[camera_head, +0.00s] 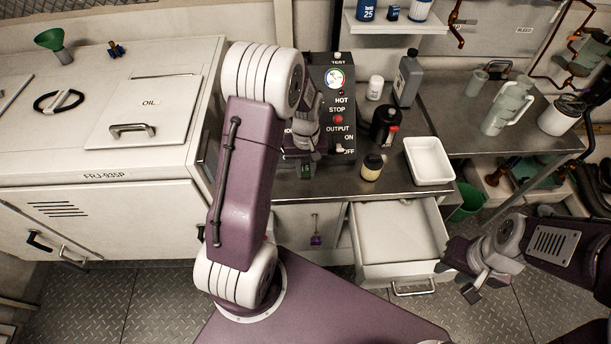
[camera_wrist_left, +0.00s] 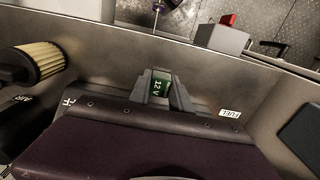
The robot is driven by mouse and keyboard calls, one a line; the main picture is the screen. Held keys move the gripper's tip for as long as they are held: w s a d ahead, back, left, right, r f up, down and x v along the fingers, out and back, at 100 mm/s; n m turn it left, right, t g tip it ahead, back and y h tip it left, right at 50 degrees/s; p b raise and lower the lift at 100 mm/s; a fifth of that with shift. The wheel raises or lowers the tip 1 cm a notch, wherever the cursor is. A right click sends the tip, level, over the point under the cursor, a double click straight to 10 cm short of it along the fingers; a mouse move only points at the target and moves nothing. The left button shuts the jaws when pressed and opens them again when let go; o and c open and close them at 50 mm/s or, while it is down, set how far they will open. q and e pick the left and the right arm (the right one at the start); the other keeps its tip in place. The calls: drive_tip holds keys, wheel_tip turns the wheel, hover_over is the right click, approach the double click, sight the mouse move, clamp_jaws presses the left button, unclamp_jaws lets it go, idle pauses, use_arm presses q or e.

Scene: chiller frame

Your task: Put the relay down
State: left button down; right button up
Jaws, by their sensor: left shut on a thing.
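The relay (camera_wrist_left: 162,84) is a small green block marked "12 V", held between the grey fingertips of my left gripper (camera_wrist_left: 162,90) in the left wrist view. The gripper is shut on it, over the grey metal bench top. In the head view my left gripper (camera_head: 303,167) is low in front of the black control panel (camera_head: 337,100), partly hidden by my arm. Whether the relay touches the bench is unclear. My right gripper (camera_head: 464,280) is at the lower right, beside the open drawer, with its fingers apart and nothing between them.
An open drawer (camera_head: 401,238) juts out below. The left wrist view shows a pleated yellow filter (camera_wrist_left: 38,62) at left.

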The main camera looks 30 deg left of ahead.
sight(306, 177)
use_arm(q)
wheel_tip(306, 177, down, 4)
drive_tip(key=shift+s+r, duration=0.1)
drive_tip(key=shift+f, duration=0.25)
drive_tip(key=c, duration=1.2)
unclamp_jaws()
